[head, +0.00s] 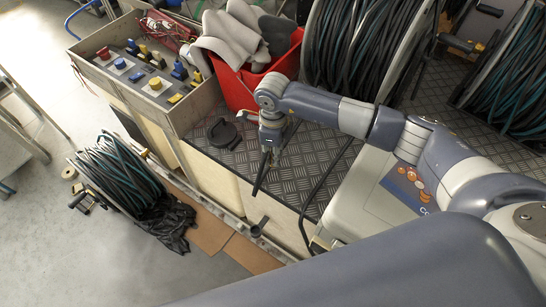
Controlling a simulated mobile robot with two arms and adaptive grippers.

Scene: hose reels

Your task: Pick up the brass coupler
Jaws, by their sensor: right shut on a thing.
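My right gripper (266,157) points down over the front edge of the dark checker-plate deck (325,148), just in front of the red bin. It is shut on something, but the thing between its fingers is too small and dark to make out. A narrow dark shape extends below the wrist there. I cannot pick out a brass coupler for certain anywhere in view. My left arm crosses the bottom of the view, and its gripper is out of the picture.
A red bin (233,92) with grey gloves stands behind my right gripper. A tray (118,77) of fittings is at the upper left. A black cap-like part (222,133) lies left of the gripper.

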